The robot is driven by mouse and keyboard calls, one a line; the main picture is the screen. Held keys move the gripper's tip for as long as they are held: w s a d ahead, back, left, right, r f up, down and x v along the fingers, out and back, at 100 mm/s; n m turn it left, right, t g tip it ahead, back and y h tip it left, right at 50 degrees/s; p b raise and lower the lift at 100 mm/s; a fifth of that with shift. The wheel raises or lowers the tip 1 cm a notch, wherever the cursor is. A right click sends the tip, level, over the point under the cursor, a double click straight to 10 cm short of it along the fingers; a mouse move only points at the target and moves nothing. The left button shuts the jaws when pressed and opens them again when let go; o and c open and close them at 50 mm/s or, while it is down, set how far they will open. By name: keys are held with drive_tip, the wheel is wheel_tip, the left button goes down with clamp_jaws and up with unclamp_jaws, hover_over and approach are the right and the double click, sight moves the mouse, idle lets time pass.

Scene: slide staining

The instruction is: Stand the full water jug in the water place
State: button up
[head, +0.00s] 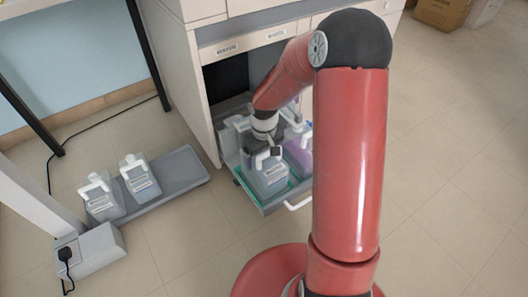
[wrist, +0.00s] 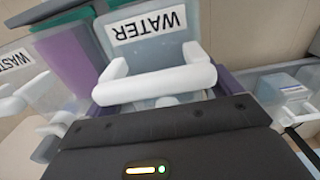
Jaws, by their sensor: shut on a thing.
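The water jug (head: 268,180) is a translucent grey jug with a pale label, upright in the pulled-out drawer, on its left side. In the wrist view the jug (wrist: 165,50) shows a WATER label, upside down, and a white handle. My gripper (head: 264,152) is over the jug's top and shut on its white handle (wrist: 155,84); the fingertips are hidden. Whether the jug's base touches the drawer floor, I cannot tell. The drawer (head: 274,207) has a teal floor and a white front handle.
A purple-tinted jug (head: 299,154) stands close to the right in the drawer. A WASTE label (wrist: 14,59) shows at the wrist view's left. Two more jugs (head: 104,200) (head: 140,178) stand on a low grey platform (head: 180,174) at left. Open floor (head: 440,180) lies to the right.

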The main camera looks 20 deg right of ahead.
drive_tip(key=shift+f, duration=0.1)
drive_tip(key=o, duration=1.8)
drive_tip(key=shift+c, duration=0.2)
wheel_tip(320, 180, up, 12)
drive_tip(key=p, duration=0.3)
drive_tip(key=s+r+m+t, duration=0.1)
drive_tip(key=s+r+t, duration=0.1)
drive_tip(key=s+r, duration=0.6)
drive_tip(key=s+r+m+t, duration=0.2)
drive_tip(key=s+r, duration=0.6)
drive_tip(key=s, duration=0.6)
drive_tip(key=shift+r+m+t, duration=0.25)
drive_tip(key=shift+m+t, duration=0.05)
drive_tip(key=shift+t, duration=0.5)
